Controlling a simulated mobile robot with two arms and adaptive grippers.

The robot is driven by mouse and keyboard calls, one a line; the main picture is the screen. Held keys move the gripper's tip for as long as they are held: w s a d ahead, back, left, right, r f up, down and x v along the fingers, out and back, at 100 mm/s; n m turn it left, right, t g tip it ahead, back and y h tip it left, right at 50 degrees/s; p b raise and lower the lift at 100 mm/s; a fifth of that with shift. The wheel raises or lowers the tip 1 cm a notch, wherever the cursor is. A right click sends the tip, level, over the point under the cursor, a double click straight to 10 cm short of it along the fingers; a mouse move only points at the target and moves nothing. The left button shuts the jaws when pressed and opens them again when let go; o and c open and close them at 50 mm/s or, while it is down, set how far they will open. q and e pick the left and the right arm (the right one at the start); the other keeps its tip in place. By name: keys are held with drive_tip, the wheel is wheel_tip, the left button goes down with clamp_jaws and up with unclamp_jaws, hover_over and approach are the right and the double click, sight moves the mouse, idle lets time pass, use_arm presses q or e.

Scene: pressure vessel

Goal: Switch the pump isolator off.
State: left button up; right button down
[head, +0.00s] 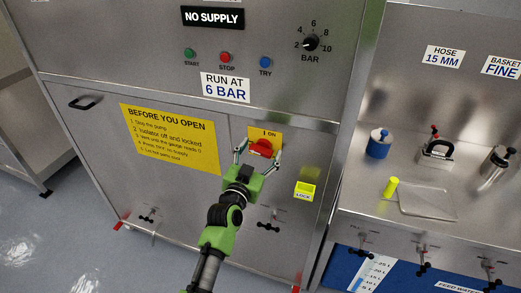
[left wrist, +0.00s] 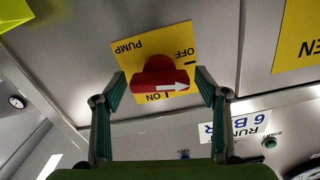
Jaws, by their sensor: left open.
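The pump isolator is a red handle (head: 262,148) on a yellow plate (head: 276,134) on the cabinet front. In the left wrist view the red handle (left wrist: 158,68) shows upside down, with a white arrow pointing right. "I ON" is printed below it there, "OFF" at its upper right and "PUMP" at its upper left. My left gripper (head: 260,156) is open, one finger on each side of the handle. In the left wrist view its fingertips (left wrist: 160,79) stand apart, with gaps to the handle. My right gripper is not in view.
A yellow lock box (head: 305,191) sits right of and below the isolator. A yellow notice (head: 170,136) is to the left. Above are push buttons (head: 224,57), a BAR dial (head: 311,43) and a "NO SUPPLY" sign (head: 212,17). A steel bench (head: 440,228) stands at the right.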

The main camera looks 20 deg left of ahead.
use_arm(q)
drive_tip(key=c, duration=1.1)
drive_tip(key=shift+n, duration=0.3)
drive_tip(key=shift+n+p, duration=0.35)
drive_tip(key=shift+n, duration=0.55)
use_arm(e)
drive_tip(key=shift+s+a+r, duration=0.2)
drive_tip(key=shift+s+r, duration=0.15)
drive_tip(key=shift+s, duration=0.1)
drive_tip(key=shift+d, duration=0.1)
use_arm(q)
drive_tip(key=o, duration=1.1)
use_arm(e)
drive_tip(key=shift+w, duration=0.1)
use_arm(q)
drive_tip(key=s, duration=1.2)
drive_tip(key=shift+a, duration=0.25)
